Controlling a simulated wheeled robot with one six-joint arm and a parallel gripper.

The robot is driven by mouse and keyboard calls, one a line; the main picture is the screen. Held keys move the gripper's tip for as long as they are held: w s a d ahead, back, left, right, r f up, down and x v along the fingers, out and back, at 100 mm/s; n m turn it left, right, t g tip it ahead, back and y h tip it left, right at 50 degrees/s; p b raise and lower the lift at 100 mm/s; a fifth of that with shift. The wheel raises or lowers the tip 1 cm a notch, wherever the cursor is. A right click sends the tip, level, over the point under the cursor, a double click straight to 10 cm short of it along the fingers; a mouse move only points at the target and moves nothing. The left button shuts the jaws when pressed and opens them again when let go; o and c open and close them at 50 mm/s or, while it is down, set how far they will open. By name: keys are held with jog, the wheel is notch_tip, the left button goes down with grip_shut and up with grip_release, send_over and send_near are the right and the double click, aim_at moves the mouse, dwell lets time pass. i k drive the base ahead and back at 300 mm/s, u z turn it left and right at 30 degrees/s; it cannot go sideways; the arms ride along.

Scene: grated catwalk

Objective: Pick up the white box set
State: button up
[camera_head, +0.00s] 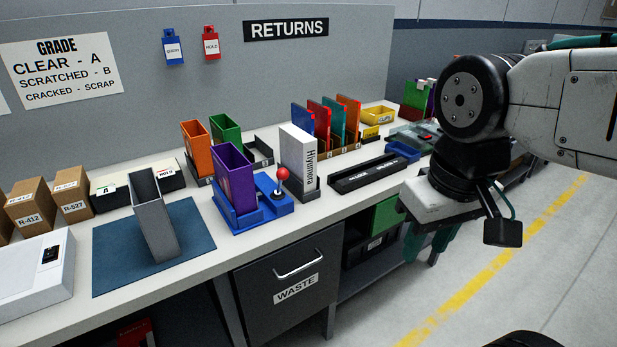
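The white box set (298,150) stands upright on the bench in a dark stand, with "Hiyamura" written down its narrow side. It is right of a purple open case (235,181) and a blue fixture with a red ball-topped lever (282,174). My gripper (427,252) hangs at the right, in front of the bench edge and well apart from the box set. Its two green fingers point down and stand apart, with nothing seen between them.
A grey open case (152,219) stands on a blue mat (104,257). Orange (197,150) and green (226,134) cases stand behind the purple one. Several coloured cases (322,120) stand in a rack behind the box set. A black tray (368,173) lies to its right.

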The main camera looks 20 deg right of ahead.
aim_at(298, 148)
jog(key=u, duration=0.3)
jog(key=i, duration=0.95)
jog(key=z, duration=0.4)
